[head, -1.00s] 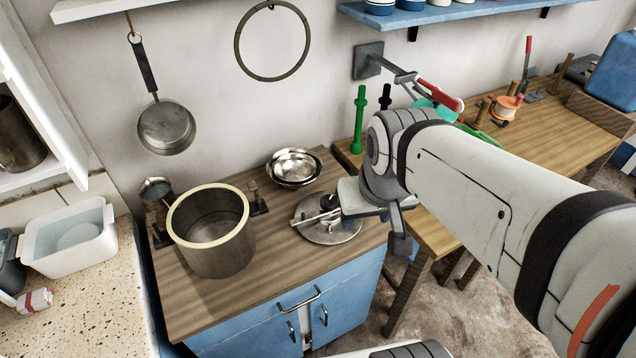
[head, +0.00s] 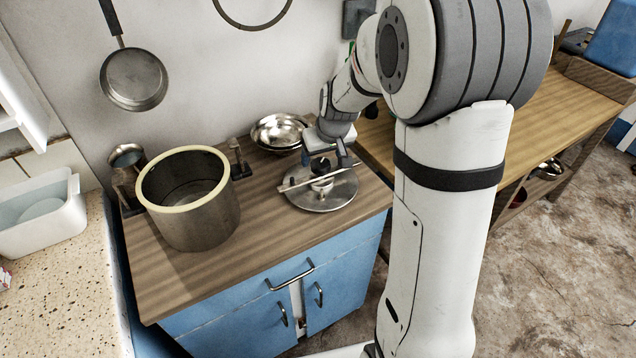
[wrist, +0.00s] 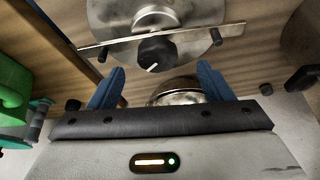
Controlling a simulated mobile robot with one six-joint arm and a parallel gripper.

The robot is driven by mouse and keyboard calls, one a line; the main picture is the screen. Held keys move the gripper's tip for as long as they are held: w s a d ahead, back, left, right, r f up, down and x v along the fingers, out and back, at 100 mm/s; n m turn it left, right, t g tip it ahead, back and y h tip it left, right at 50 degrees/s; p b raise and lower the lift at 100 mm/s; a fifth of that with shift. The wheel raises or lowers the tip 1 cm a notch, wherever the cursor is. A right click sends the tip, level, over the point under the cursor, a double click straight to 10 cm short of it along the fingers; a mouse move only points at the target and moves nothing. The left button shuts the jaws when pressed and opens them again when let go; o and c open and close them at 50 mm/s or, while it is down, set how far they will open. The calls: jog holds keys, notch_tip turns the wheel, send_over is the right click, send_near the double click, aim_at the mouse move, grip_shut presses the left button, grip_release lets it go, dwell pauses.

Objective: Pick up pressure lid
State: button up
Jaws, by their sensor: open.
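The pressure lid (head: 325,194) is a round grey metal disc lying flat on the wooden counter, right of the pot. A straight bar crosses its top. In the wrist view the lid (wrist: 205,14) shows its bar and a dark round knob (wrist: 157,53) in the middle. My gripper (wrist: 160,80) is open, with its two blue fingers apart and nothing between them. The knob lies just beyond the fingertips, roughly centred between them. In the head view my gripper (head: 333,150) is above the lid's far side, its fingers partly hidden.
A deep metal pot (head: 192,215) with a pale rim stands left of the lid. Shiny metal bowls (head: 278,130) sit behind the lid by the wall. A small metal cup (head: 127,157) stands at the back left. Bare counter (head: 240,265) lies in front.

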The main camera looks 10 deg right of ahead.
aim_at(321, 163)
jog(key=x, duration=0.6)
jog(key=shift+d, duration=0.15)
grip_shut()
dwell(0.6)
jog(key=shift+r, duration=0.1)
